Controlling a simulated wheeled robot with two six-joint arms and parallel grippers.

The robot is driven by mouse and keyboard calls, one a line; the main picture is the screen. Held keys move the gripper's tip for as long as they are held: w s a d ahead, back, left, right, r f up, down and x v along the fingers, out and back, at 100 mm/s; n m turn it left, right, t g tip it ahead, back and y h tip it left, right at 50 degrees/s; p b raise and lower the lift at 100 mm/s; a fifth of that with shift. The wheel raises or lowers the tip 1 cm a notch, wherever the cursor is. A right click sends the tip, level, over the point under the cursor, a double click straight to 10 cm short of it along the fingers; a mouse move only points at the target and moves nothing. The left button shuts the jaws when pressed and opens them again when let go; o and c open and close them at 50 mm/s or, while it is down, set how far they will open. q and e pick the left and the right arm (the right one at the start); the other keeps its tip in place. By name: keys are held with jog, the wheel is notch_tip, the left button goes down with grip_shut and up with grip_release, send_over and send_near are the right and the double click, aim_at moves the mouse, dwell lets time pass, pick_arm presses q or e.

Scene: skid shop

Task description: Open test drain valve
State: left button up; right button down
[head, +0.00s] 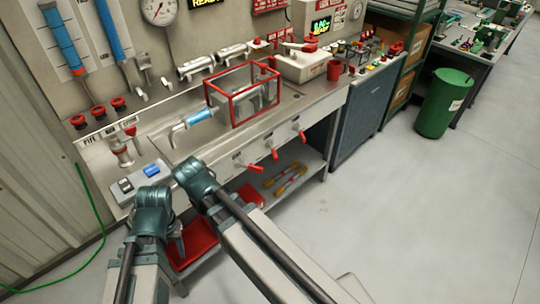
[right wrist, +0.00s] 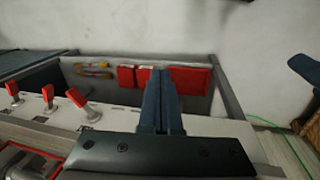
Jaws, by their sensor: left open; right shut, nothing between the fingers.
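Several red-handled lever valves stick out along the bench's front edge, one of them (head: 250,167) nearest my arms, others (head: 275,152) (head: 302,133) farther right. I cannot read which is the test drain valve. In the right wrist view red levers (right wrist: 76,97) line up at the left, apart from my fingers. My right gripper (right wrist: 160,75) is shut and empty, over the bench's front edge with the lower shelf beyond. It is not clear in the head view. My left gripper (head: 178,245) is open, low in front of the bench, partly hidden by my arms.
A red-framed cage (head: 242,95) and a pipe vise (head: 122,150) stand on the steel bench. Red bins (right wrist: 190,80) and yellow-red tools (head: 285,182) lie on the lower shelf. A green bin (head: 444,103) stands at right. The floor in front (head: 400,210) is clear.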

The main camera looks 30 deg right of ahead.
aim_at(273, 152)
pick_arm(q)
notch_tip(273, 152, down, 4)
jog(key=b, duration=0.3)
pick_arm(e)
jog(key=w+d+m+t+h, duration=0.2)
jog(key=w+d+m+h, duration=0.2)
jog(key=w+d, duration=1.4)
jog(key=shift+w+d+m+t+h, duration=0.15)
jog(key=shift+w+m+t+h, duration=0.2)
jog(key=shift+w+m, duration=0.45)
pick_arm(q)
notch_tip(273, 152, down, 8)
jog(key=b, duration=0.8)
pick_arm(e)
jog(key=w+d+f, duration=0.1)
jog(key=d+f, duration=0.6)
jog(key=d, duration=0.2)
jog(key=shift+w+d+f, duration=0.15)
jog(key=shift+w+f, duration=0.25)
jog(key=shift+s, duration=0.1)
